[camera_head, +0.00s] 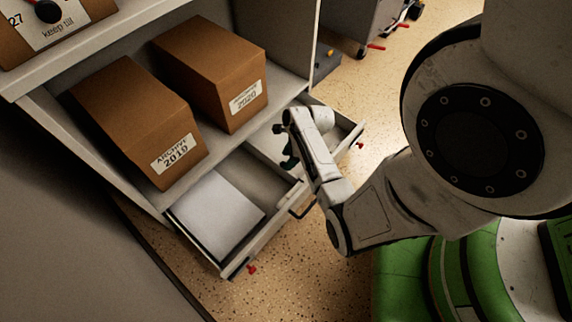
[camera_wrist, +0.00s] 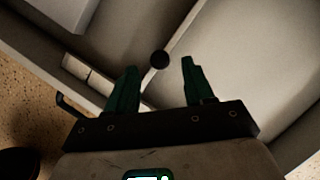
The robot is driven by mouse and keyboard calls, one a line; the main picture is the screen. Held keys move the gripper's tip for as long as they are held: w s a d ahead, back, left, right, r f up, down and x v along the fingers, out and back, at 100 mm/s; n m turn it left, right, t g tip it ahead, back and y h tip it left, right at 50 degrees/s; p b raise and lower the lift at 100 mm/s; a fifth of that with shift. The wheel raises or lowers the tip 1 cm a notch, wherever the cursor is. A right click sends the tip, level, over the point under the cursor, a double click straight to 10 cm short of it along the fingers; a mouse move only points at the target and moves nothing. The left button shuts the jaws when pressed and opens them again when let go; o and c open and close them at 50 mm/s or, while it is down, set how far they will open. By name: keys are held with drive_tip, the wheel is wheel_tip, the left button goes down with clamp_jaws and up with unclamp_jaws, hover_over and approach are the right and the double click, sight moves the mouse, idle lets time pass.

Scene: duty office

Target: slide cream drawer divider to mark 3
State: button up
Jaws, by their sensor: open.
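The cream divider (camera_wrist: 183,31) is a thin upright strip across the open drawer (camera_head: 266,236), with a dark round knob (camera_wrist: 160,59) on it in the wrist view. In the head view the divider (camera_head: 272,164) shows as a pale edge, partly hidden by my arm. My gripper (camera_head: 287,156) is over the drawer beside the divider. In the wrist view my gripper (camera_wrist: 160,66) is open and empty, with the knob between the lines of its two green fingers, near the tips. Contact cannot be told. I cannot read mark 3 in either view.
White paper (camera_head: 214,213) fills the drawer's left compartment. Two brown boxes, 2019 (camera_head: 138,122) and 2020 (camera_head: 212,72), stand on the shelf above. A dark handle (camera_head: 300,209) is on the drawer front. Small red parts (camera_head: 251,269) show near its corners. Speckled floor is free in front.

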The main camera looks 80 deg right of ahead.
drive_tip(key=shift+b+x, duration=0.45)
drive_tip(key=shift+x, duration=0.8)
clamp_jaws()
drive_tip(key=shift+r, duration=0.1)
